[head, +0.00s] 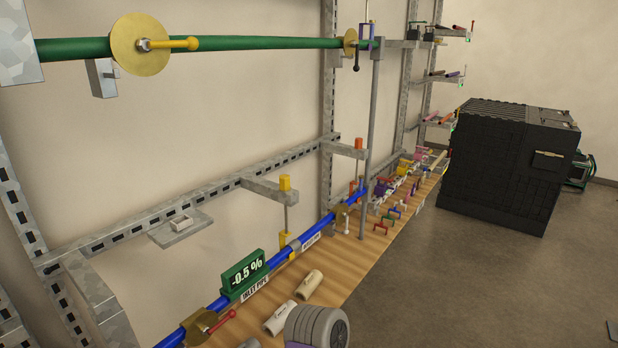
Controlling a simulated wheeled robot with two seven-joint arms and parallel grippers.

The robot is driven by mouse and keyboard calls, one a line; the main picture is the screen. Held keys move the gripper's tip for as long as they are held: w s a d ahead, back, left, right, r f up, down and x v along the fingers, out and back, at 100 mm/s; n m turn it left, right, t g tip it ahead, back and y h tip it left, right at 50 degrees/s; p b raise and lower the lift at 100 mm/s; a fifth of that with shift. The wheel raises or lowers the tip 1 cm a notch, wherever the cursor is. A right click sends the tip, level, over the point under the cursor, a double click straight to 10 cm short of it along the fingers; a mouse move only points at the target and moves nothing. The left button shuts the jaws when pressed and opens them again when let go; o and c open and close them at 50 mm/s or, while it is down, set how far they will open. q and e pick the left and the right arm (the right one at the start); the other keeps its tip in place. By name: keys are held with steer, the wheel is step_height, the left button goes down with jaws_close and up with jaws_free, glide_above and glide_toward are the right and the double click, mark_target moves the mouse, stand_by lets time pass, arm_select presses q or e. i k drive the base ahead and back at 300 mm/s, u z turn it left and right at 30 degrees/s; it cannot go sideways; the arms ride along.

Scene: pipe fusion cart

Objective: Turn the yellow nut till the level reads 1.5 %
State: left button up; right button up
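The yellow nut (285,183) sits on top of the bracket arm (268,190), on an upright rod (286,215). The rod runs down to a yellow piece (286,238) at the blue pipe (272,264). The green level (244,276) stands on the blue pipe and reads -0.5 %. A label below it reads INLET PIPE. Farther right, an orange nut (359,143) tops a similar rod on another bracket.
A green pipe (260,44) runs above. A red-handled part (221,321) is on the pipe's near end. A black cabinet (505,165) stands at right.

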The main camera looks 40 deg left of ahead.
mark_target(285, 187)
steer(key=u, duration=0.05)
steer(key=i, duration=0.95)
steer(key=u, duration=0.6)
